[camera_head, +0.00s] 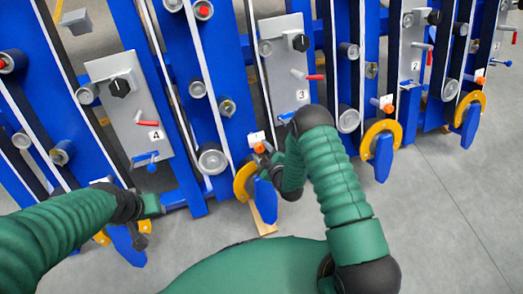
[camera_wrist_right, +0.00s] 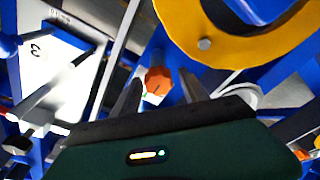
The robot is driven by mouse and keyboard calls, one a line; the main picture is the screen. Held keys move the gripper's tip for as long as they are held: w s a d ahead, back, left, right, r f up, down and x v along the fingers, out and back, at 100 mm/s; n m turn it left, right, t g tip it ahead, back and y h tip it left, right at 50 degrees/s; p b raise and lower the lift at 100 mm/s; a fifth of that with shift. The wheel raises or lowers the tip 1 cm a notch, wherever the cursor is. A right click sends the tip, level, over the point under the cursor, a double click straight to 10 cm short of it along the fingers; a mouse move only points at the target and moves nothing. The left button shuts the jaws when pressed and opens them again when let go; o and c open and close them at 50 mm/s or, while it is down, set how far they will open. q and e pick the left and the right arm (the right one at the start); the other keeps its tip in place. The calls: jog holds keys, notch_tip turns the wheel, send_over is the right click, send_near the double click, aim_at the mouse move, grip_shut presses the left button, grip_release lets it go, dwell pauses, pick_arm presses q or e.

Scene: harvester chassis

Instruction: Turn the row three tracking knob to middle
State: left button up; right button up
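In the head view, the row three panel (camera_head: 285,65) is a grey plate labelled 3, with a black knob (camera_head: 300,42) and a red-handled lever. Below it, an orange knob (camera_head: 259,147) sits by a small white tag, above a yellow curved piece. My right gripper (camera_head: 266,163) is close to this orange knob, partly hidden by my arm. In the right wrist view, the orange knob (camera_wrist_right: 157,82) shows between the fingers of the right gripper (camera_wrist_right: 160,92), which are apart with gaps at its sides. My left gripper (camera_head: 156,205) is below panel 4; its fingers are not clear.
Blue uprights with rollers and white strips stand around the panels. Yellow curved pieces (camera_head: 380,137) with blue paddles stick out at the bottom. Panel 4 (camera_head: 125,110) is at left. Grey floor (camera_head: 440,200) is open at the right front.

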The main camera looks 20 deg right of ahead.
jog(key=shift+s+r, duration=0.1)
jog(key=p+v, duration=0.5)
jog(key=v, duration=1.1)
jog(key=shift+s+d, duration=0.1)
jog(key=shift+s, duration=0.25)
